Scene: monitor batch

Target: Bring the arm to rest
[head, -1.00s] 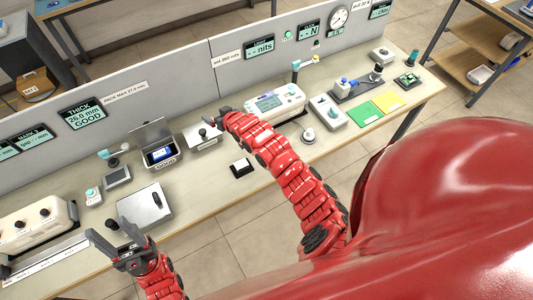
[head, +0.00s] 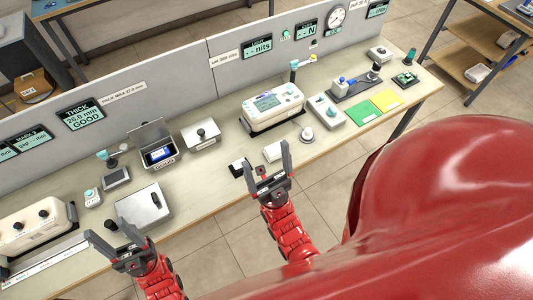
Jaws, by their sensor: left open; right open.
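My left gripper (head: 118,243) is open and empty. It is at the lower left, in front of the bench edge and close to a grey box with a black knob (head: 144,206). My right gripper (head: 268,158) is open, with its fingers pointing up the picture over the bench's front edge. I cannot tell whether the fingers touch either block. The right arm is folded back toward my red body.
A grey partition (head: 180,90) with displays runs behind. Floor is clear in front.

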